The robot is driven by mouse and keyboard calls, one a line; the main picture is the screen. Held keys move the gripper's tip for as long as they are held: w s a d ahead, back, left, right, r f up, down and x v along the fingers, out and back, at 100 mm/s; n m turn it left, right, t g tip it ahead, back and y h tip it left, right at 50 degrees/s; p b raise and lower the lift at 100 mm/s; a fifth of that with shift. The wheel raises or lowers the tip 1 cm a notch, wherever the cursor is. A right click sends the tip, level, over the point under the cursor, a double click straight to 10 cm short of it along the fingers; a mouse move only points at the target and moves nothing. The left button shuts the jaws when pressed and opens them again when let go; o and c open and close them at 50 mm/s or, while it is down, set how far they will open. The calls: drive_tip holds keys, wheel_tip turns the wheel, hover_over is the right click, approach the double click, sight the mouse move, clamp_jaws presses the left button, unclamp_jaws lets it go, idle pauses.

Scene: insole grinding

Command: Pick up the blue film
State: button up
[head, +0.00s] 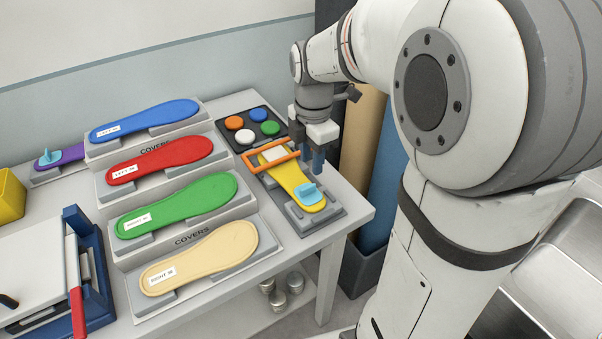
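A small light-blue piece with an upright tab (308,193) lies on the near end of a yellow insole (284,180). It is the likeliest blue film, but I cannot be sure. The insole sits in a grey holder (331,211) at the table's right side, with an orange frame (272,168) across its far part. My gripper (312,157) points down just behind and right of the insole, above the holder's far right side. Its two bluish fingers look apart, with nothing seen between them. The light-blue piece is clear of the fingers.
Blue (158,117), red (160,158), green (178,204) and beige (200,256) insoles lie on stepped stands. A black tray (226,143) with coloured discs is behind the holder. A purple insole (70,154) and blue-framed board (92,262) stand left. Rolls (383,185) stand beyond the table's right edge.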

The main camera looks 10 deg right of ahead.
sight(308, 190)
wheel_tip(308, 190, down, 8)
drive_tip(key=shift+s+a+r, duration=0.1)
drive_tip(key=shift+a+r, duration=0.05)
idle(0.3)
drive_tip(key=shift+c, duration=0.3)
clamp_jaws()
